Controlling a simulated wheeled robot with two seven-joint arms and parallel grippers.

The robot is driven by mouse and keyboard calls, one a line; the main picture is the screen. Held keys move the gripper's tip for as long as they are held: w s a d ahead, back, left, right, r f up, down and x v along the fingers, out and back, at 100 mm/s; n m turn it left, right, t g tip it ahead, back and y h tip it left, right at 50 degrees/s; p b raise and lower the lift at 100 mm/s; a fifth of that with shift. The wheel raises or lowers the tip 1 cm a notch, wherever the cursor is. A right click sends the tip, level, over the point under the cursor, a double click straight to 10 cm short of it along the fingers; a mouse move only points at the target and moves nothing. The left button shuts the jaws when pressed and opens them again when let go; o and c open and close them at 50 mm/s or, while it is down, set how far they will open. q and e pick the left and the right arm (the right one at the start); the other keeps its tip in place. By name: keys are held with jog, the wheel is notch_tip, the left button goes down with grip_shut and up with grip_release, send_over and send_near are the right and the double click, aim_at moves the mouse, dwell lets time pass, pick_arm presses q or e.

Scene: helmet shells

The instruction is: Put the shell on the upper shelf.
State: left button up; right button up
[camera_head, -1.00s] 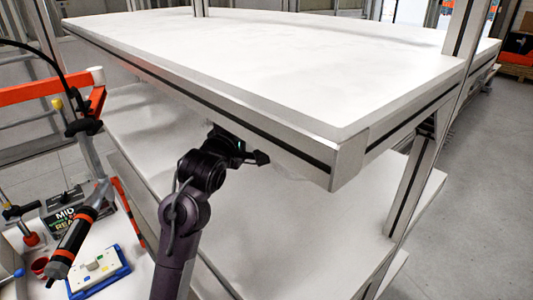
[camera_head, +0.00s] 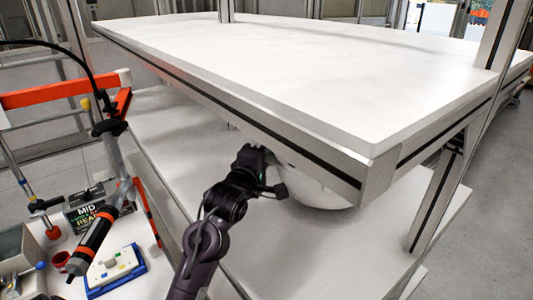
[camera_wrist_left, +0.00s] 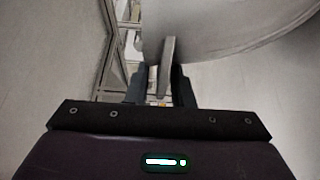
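The shell (camera_head: 322,194) is a smooth, white, rounded body. In the head view it is below the front edge of the upper shelf (camera_head: 300,75), which hides its upper part. My left gripper (camera_head: 273,172) is at the shell's left side, just under that edge. In the left wrist view the shell (camera_wrist_left: 225,25) fills the upper right, and the fingers (camera_wrist_left: 162,88) are close around a thin pale strip at its edge, so the gripper looks shut on it. My right gripper is not in view.
The upper shelf's top is bare, with metal posts (camera_head: 440,190) at its corners. A lower shelf (camera_head: 300,250) lies beneath it. At left, a bench holds a black and orange tool (camera_head: 92,245), a blue-edged tray (camera_head: 115,285) and a box (camera_head: 85,207).

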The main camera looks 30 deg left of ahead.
pick_arm(q)
jog(key=shift+o, duration=0.4)
jog(key=shift+r, duration=0.1)
jog(key=shift+s, duration=0.15)
jog(key=s+d+p, duration=0.2)
jog(key=s+p, duration=0.3)
jog(key=s, duration=0.6)
jog(key=shift+s, duration=0.3)
